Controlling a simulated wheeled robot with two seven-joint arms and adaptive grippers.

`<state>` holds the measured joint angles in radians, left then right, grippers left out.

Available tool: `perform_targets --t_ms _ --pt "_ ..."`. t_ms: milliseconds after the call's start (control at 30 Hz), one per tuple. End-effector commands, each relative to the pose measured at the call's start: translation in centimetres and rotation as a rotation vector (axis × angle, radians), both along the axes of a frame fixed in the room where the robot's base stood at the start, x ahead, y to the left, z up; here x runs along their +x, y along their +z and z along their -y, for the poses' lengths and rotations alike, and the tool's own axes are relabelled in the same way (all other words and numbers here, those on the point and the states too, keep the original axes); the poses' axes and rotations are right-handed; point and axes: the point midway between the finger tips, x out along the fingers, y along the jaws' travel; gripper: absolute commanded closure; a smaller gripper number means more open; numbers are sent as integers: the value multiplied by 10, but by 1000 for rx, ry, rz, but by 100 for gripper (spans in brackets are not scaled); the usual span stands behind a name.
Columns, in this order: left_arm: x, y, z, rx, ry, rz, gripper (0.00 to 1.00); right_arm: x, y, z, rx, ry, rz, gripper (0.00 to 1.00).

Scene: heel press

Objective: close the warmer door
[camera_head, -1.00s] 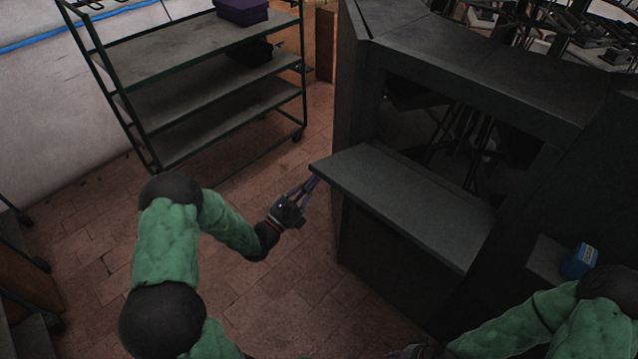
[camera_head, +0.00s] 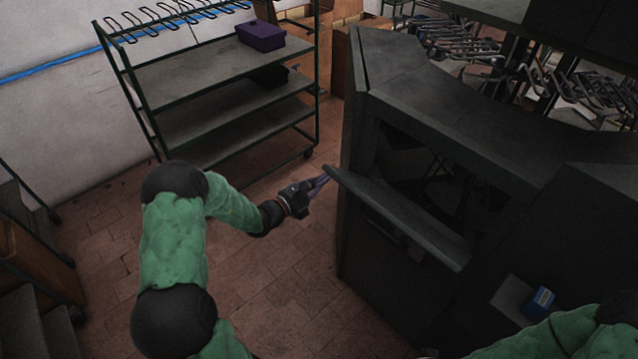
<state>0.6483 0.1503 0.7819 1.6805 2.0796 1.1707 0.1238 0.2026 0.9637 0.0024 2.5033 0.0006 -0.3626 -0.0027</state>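The warmer door (camera_head: 398,219) is a dark flap hinged along the lower edge of the opening in the dark warmer cabinet (camera_head: 455,128). It is tilted partly up, seen nearly edge-on, and the opening above it still shows. My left gripper (camera_head: 319,183) is at the door's near left corner, its fingertips at or touching the edge. The fingers look close together, but their gap and any hold are unclear. My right arm (camera_head: 560,338) comes in at the bottom right; its gripper fingers are not visible.
A green-framed shelf rack (camera_head: 215,95) stands at the back left, with a purple box (camera_head: 261,36) on top. A small blue box (camera_head: 539,302) sits on a ledge right of the door. Tiled floor (camera_head: 270,290) is clear between my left arm and the cabinet.

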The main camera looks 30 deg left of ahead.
Motion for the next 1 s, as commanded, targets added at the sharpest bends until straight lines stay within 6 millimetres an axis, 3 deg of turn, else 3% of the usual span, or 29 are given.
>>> perform_targets --t_ms 33,500,1000 --pt "6 17 1 10 -2 -19 100 0 16 0 0 0 0 60" --pt "60 70 19 95 -3 -282 100 0 87 0 0 0 0 60" --pt "137 104 45 170 -1 -527 100 0 147 0 0 0 0 60"
